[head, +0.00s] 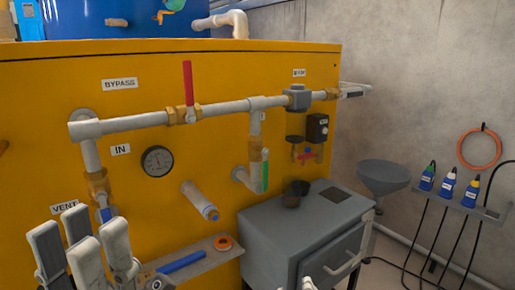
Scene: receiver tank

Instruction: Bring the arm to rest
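My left gripper (82,245) is at the lower left, its pale grey fingers pointing up and spread apart. It is open, and nothing shows between the fingers. It is in front of the yellow panel (225,160), near the VENT label (64,207) and the left end of a small grey shelf (212,258). I cannot tell whether it touches either. A small pale tip (308,284) at the bottom edge, in front of the grey cabinet, looks like part of my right gripper. The rest of it is out of frame, so its state does not show.
White piping with a red-handled valve (188,84) and a gauge (158,161) sticks out from the panel. A blue tool (181,262) and an orange ring (223,243) lie on the shelf. A grey cabinet (300,232), funnel (384,176) and bottle rack (462,205) stand right.

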